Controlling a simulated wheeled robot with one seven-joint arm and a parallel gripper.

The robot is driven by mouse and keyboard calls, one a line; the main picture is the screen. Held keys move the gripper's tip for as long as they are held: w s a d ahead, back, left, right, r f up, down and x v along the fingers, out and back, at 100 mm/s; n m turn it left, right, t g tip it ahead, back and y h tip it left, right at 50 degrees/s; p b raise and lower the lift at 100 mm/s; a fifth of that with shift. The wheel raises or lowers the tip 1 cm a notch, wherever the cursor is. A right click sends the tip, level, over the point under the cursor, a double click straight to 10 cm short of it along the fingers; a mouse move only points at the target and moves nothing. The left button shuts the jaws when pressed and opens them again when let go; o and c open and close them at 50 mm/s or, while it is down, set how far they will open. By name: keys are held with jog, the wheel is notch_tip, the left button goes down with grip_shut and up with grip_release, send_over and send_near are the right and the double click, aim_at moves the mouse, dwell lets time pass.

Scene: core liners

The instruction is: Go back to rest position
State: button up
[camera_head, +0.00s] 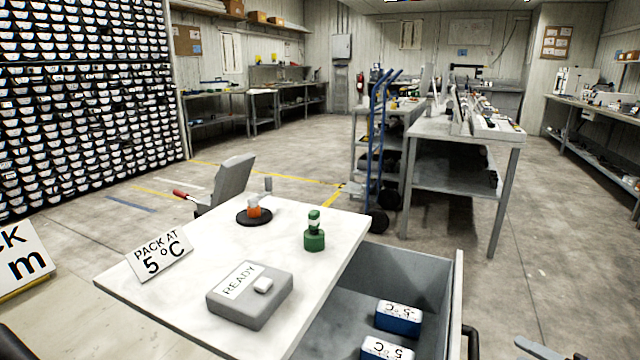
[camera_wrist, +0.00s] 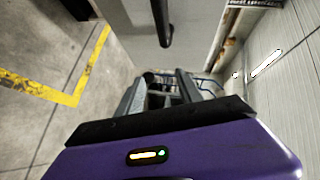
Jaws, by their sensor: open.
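My gripper (camera_wrist: 158,92) shows in the wrist view, beyond the purple wrist housing. Its grey fingers stand apart, and I see nothing held between them. A dark rod-like thing (camera_wrist: 164,25) shows above the fingers in that view; I cannot tell how far off it is. The white table (camera_head: 190,250) there holds a grey box marked READY (camera_head: 225,303), a green bottle-like thing (camera_head: 314,238) and an orange and white piece (camera_head: 254,208) on a black disc (camera_head: 243,218).
A grey open drawer or bin (camera_head: 345,325) right of the table holds blue packs (camera_head: 398,318) marked 5 C. A sign reading PACK AT 5°C (camera_head: 160,256) stands at the table's left. A blue hand truck (camera_head: 377,150) stands behind. Bare floor (camera_head: 555,270) lies at right.

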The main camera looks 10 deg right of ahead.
jog(key=s+a+f+g+h, duration=0.1)
jog(key=s+a+f+h, duration=0.4)
jog(key=s+h, duration=0.4)
jog(key=s+a+r+n+t+y, duration=0.1)
jog(key=s+a+r+n+y, duration=0.35)
jog(key=s+a, duration=0.9)
jog(key=s+a+r+n+y, duration=0.1)
jog(key=s+a+r+n, duration=0.55)
jog(key=s+a, duration=0.65)
notch_tip(320, 180, up, 21)
jog(key=n+p, duration=0.1)
jog(key=p, duration=2.2)
jog(key=shift+w+a+n, duration=0.3)
jog(key=shift+w+a, duration=0.15)
